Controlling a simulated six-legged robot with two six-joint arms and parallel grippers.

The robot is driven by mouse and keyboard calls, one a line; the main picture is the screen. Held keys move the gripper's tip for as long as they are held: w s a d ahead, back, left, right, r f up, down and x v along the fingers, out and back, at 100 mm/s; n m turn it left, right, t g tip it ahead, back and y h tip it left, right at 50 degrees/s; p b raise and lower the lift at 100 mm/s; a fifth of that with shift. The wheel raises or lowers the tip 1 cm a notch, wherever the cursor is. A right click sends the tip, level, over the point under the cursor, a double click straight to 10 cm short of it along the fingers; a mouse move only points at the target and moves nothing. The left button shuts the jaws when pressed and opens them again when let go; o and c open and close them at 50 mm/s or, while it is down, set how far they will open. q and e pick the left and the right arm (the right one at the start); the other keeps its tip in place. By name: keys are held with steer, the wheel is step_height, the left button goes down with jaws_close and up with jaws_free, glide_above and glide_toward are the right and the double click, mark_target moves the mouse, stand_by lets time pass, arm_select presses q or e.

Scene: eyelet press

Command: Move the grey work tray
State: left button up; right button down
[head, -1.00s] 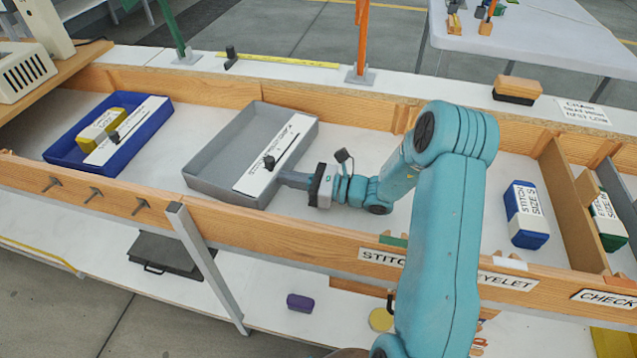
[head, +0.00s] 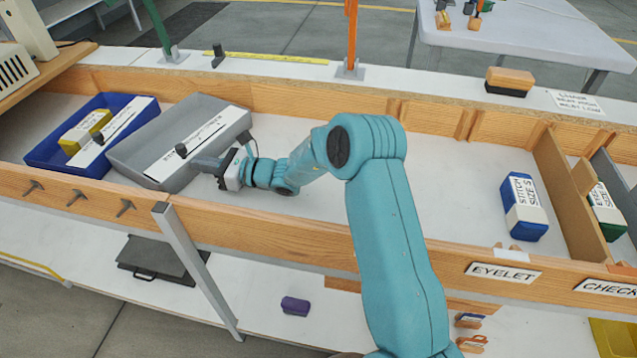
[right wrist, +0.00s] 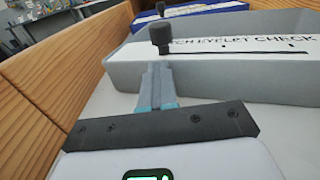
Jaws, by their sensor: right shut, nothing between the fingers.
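The grey work tray (head: 203,107) stands in the wooden trough, right of the blue tray (head: 50,140). A white card with black lettering and a black knob lies across it. In the right wrist view the grey tray's near wall (right wrist: 225,84) is just past my fingers. My right gripper (head: 205,164) is shut and empty, its fingertips at the right side of the grey tray. It also shows in the right wrist view (right wrist: 157,73). Whether the fingers touch the wall I cannot tell. My left gripper is out of view.
The blue tray holds a yellow block (head: 85,132) and is very close to the grey tray; contact is unclear. Wooden rails (head: 300,232) bound the trough. The floor right of my arm is clear up to a blue-and-white block (head: 524,208) and a divider (head: 566,200).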

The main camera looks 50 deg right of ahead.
steer(key=shift+d, duration=0.1)
stand_by(0.5)
steer(key=shift+s+d, duration=0.15)
steer(key=shift+s, duration=0.05)
step_height(320, 180, up, 11)
steer(key=p, duration=0.2)
steer(key=x, duration=0.4)
steer(key=f+x, duration=0.1)
steer(key=x, duration=0.2)
steer(key=shift+f, duration=0.1)
steer(key=p+x, duration=0.3)
steer(key=x, duration=1)
steer(key=shift+w+a+r, duration=0.15)
steer(key=shift+a+r, duration=0.05)
steer(key=shift+a, duration=0.1)
